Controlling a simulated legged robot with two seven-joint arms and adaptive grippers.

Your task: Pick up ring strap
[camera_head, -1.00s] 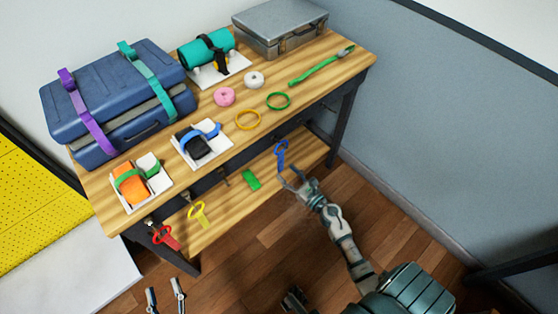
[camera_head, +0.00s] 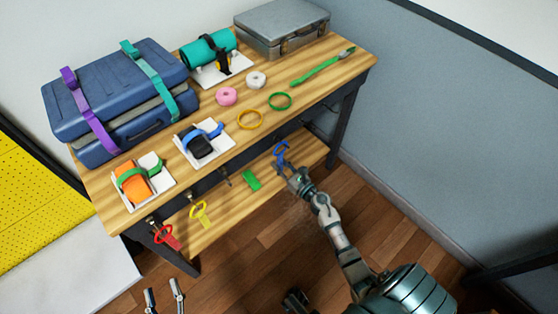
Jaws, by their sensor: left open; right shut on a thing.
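A blue ring strap (camera_head: 280,150) hangs at the front edge of the wooden table, towards its right end. My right gripper (camera_head: 287,171) is shut on the lower part of the blue ring strap, which its fingers partly hide. A yellow ring strap (camera_head: 200,212) and a red ring strap (camera_head: 165,236) hang from the same front edge further left. A green strap piece (camera_head: 251,181) shows between the yellow and blue ones; its ring cannot be made out. My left gripper (camera_head: 164,298) is open and empty at the bottom edge, well away from the table.
The wooden table (camera_head: 318,82) holds a blue case (camera_head: 80,102) with two straps, a grey case (camera_head: 283,24), strap rolls, loose rings and white trays. A lower shelf (camera_head: 230,218) lies beneath. A grey wall (camera_head: 450,140) stands to the right. The floor in front is clear.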

